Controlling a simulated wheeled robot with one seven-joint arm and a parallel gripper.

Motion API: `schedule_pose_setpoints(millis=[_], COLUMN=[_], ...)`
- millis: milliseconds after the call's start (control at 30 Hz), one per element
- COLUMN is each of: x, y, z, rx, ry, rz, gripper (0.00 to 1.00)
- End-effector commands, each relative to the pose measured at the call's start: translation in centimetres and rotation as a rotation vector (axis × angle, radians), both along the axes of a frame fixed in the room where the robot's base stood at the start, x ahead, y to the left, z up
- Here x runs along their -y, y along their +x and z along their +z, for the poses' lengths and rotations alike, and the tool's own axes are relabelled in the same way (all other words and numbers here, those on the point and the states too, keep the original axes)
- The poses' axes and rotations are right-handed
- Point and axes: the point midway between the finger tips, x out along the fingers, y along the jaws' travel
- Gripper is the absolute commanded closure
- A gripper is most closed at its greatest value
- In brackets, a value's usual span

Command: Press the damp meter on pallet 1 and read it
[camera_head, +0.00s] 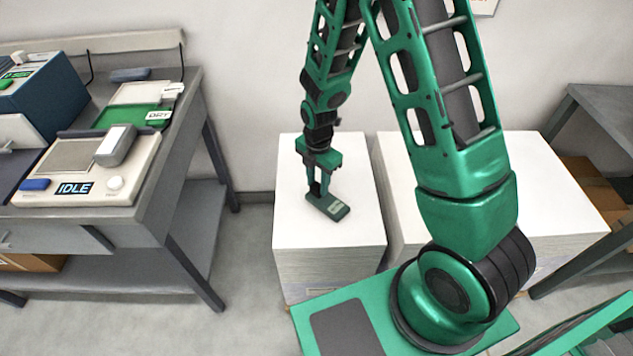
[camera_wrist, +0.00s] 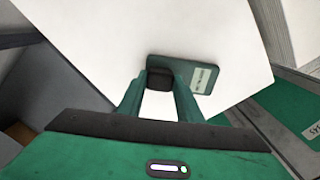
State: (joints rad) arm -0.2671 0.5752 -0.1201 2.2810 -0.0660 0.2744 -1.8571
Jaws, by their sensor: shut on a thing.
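The damp meter (camera_head: 328,207) is a small dark green block with a pale screen or label at one end. It appears to lie on the white top of the left paper stack (camera_head: 330,160); I cannot tell how firmly it touches. It also shows in the wrist view (camera_wrist: 205,68), its pale patch too small to read. My gripper (camera_head: 318,188) points down from above and is shut on the meter's dark grip part. Both fingers show in the wrist view (camera_wrist: 160,88). No pallet number is readable.
A second white stack (camera_head: 400,165) stands to the right, partly hidden behind my arm. At left, a grey bench holds a device with a screen reading IDLE (camera_head: 74,189) and a green tray labelled DRY (camera_head: 158,115). A shelf (camera_head: 600,110) stands at far right. Open floor lies between bench and stacks.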

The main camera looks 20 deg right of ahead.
Motion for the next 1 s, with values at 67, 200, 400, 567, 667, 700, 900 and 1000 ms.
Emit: schedule_pose_setpoints(millis=[67,200,400,567,667,700,900,1000], x=[0.0,0.0,0.0,0.0,0.0,0.0,0.0,0.0], y=[-0.1,-0.1,0.0,0.0,0.0,0.0,0.0,0.0], z=[-0.1,0.3,1.8,2.9,3.6,3.9,5.2,5.9], rx=[-0.003,-0.002,0.000,0.001,0.000,0.000,0.000,0.001], ry=[0.000,0.000,0.000,0.000,0.000,0.000,0.000,0.000], rz=[0.000,0.000,0.000,0.000,0.000,0.000,0.000,0.000], gripper=[1.00,1.00,1.00,1.00,1.00,1.00,1.00,1.00])
